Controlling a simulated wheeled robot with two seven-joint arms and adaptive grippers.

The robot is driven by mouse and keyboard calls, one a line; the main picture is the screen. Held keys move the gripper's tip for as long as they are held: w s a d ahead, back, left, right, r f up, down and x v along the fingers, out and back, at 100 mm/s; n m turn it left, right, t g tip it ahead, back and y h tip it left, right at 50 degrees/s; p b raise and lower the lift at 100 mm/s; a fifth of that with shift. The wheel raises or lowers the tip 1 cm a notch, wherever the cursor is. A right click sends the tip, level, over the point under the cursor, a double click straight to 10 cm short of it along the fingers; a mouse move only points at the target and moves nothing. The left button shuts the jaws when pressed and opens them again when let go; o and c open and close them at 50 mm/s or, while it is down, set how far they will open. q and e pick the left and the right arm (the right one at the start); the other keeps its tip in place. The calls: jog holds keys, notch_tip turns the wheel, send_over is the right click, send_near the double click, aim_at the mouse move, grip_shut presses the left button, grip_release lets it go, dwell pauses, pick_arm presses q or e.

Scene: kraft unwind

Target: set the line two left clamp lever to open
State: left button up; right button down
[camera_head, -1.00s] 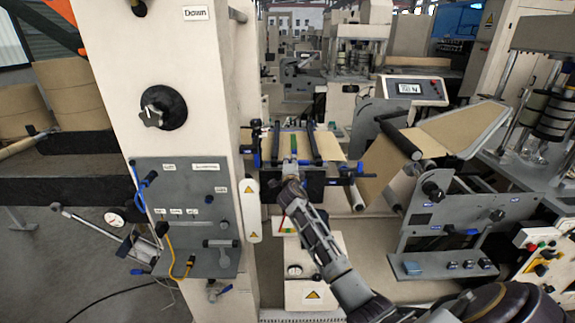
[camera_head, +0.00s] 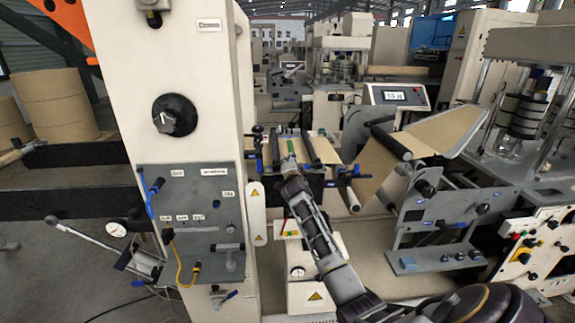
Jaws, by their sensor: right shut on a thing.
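The splice table (camera_head: 326,146) stands at mid-frame, with brown web over it and two dark clamp bars across it. The left clamp bar (camera_head: 275,148) is close beside my right gripper, and the right clamp bar (camera_head: 311,150) is farther off. Blue handle parts (camera_head: 252,165) show at the table's left edge, and more (camera_head: 354,170) at its right. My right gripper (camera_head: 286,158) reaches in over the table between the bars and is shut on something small. The gripper hides what it holds and the lever's setting. A green strip (camera_head: 291,146) lies just beyond its tip. My left gripper is out of view.
A tall cream column with a grey control panel (camera_head: 196,215) stands close on the left. A grey side plate (camera_head: 440,230) with knobs and a sloping brown web (camera_head: 445,130) are at right. A small display (camera_head: 398,95) stands behind the table.

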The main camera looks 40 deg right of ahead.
aim_at(278, 165)
jog(key=shift+w+a+r+n, duration=0.15)
jog(key=shift+a+r+n, duration=0.15)
jog(key=shift+n, duration=0.55)
jog(key=shift+w+a+r+n, duration=0.2)
jog(key=shift+a+r+n, duration=0.1)
jog(key=shift+n, duration=0.6)
jog(key=shift+w+a+r+n, duration=0.15)
jog(key=shift+a+r+n, duration=0.15)
jog(key=shift+n, duration=0.55)
jog(key=shift+w+a+r+n+b, duration=0.1)
jog(key=shift+w+a+r+n, duration=0.2)
jog(key=shift+n, duration=0.55)
jog(key=shift+w+a+r+n+b, duration=0.15)
jog(key=shift+a+n, duration=0.25)
jog(key=shift+n, duration=0.5)
jog(key=shift+w+a+r+n+b, duration=0.1)
jog(key=shift+w+a+n, duration=0.2)
jog(key=shift+n, duration=0.55)
jog(key=c, duration=1.6)
grip_release()
jog(key=shift+a, duration=0.1)
jog(key=shift+c, duration=0.2)
jog(key=shift+r, duration=0.1)
jog(key=shift+s, duration=0.2)
jog(key=v, duration=1.1)
jog(key=shift+s+a, duration=0.2)
jog(key=shift+s, duration=0.1)
